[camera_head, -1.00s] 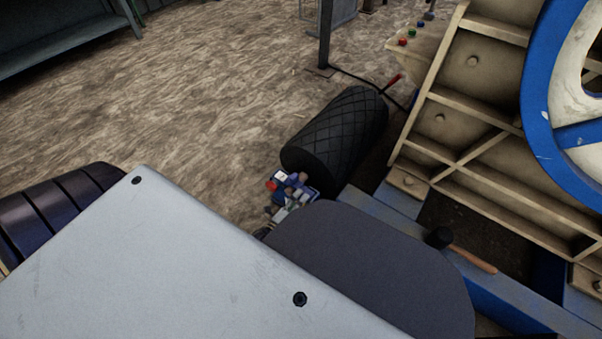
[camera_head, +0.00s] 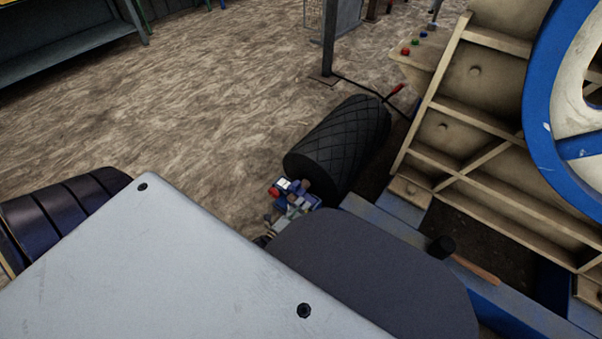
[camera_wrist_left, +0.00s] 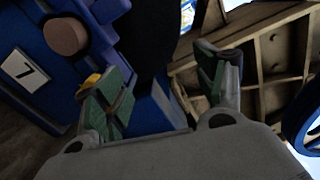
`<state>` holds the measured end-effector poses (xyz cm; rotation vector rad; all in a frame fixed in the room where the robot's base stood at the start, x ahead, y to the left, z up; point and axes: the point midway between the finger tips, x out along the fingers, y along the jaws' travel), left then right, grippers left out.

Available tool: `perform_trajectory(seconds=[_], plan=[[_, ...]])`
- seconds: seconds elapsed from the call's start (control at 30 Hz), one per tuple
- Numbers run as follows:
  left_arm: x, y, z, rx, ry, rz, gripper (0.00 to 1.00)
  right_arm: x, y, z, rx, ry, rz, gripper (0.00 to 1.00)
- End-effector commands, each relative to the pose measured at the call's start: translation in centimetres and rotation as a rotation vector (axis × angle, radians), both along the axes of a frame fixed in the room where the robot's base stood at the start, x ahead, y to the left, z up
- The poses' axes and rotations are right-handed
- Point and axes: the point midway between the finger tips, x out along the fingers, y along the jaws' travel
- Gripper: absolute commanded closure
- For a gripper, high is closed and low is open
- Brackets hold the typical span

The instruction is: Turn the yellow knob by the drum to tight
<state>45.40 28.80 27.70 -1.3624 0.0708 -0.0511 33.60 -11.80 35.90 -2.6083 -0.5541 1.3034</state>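The yellow knob (camera_wrist_left: 90,82) shows in the left wrist view, partly hidden behind the left-hand finger of my left gripper (camera_wrist_left: 165,85). That gripper has green pads; its fingers stand wide apart with nothing visible between them. The finger is close to the knob; I cannot tell whether they touch. In the head view my left gripper (camera_head: 298,208) is at the near end of the black drum (camera_head: 345,145), largely hidden by my arm. The knob cannot be made out there. My right gripper is not in view.
A blue bracket with a brown round end (camera_wrist_left: 66,35) and a white plate marked 7 (camera_wrist_left: 22,68) is beside the knob. A hammer (camera_head: 470,265) lies on the blue frame (camera_head: 385,222). The ribbed crusher body (camera_head: 475,125) and blue wheel (camera_head: 540,120) stand right. Floor is open left of the drum.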

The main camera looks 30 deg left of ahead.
Motion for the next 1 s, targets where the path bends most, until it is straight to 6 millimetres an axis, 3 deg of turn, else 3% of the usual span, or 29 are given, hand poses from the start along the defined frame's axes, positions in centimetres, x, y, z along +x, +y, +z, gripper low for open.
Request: perform_trajectory(seconds=[1.0], plan=[[-4.8,0.3,-0.6,0.000,0.015,0.001,0.29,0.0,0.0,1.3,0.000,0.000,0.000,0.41]])
